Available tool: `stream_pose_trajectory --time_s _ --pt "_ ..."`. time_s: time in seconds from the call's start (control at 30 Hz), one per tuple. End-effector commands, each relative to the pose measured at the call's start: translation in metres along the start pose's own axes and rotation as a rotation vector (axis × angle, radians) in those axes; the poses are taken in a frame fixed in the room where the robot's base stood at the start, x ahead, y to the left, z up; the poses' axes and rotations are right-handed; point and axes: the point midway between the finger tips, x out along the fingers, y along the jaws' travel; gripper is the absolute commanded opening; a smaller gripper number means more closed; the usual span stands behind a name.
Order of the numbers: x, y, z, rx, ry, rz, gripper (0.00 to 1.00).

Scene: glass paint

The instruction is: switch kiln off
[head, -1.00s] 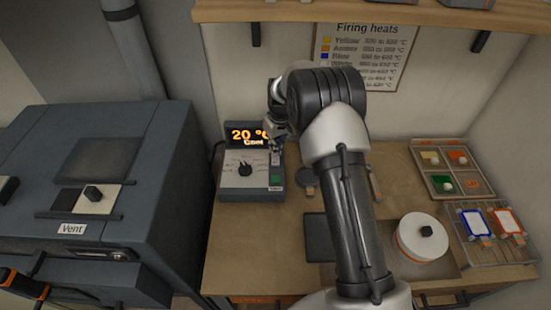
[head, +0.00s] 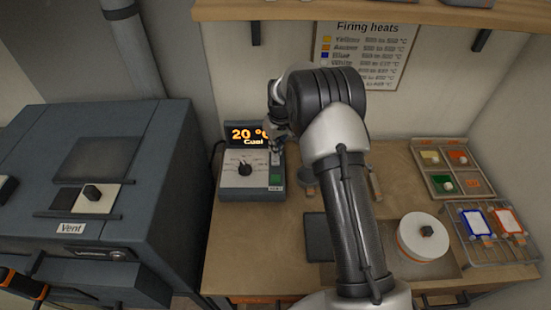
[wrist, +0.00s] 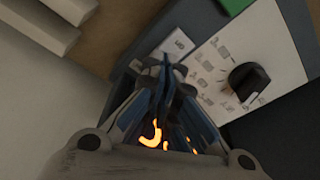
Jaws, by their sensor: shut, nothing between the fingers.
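The kiln controller (head: 234,187) is a grey box with a white face on the bench, left of my arm. It has a black dial (head: 245,169) and a green button (head: 276,178) at its right. My gripper (head: 276,155) is shut and empty, over the controller's right rear part, and hides part of the display. In the wrist view, the shut fingers (wrist: 172,66) are at the edge of the white face, apart from the dial (wrist: 248,80); I cannot tell whether they touch it.
The dark blue kiln (head: 150,150) with a vent slider (head: 91,193) stands at the left. At the right are a tray of color pots (head: 438,190), a wire rack (head: 487,256) with framed pieces and a white turntable (head: 423,238). A shelf (head: 350,12) hangs above.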

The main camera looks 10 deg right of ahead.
Motion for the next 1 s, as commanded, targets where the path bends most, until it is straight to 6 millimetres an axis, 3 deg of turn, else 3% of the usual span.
stream_pose_trajectory --time_s 1.0 --pt "0.016 0.000 0.003 0.000 -0.001 0.000 0.00"
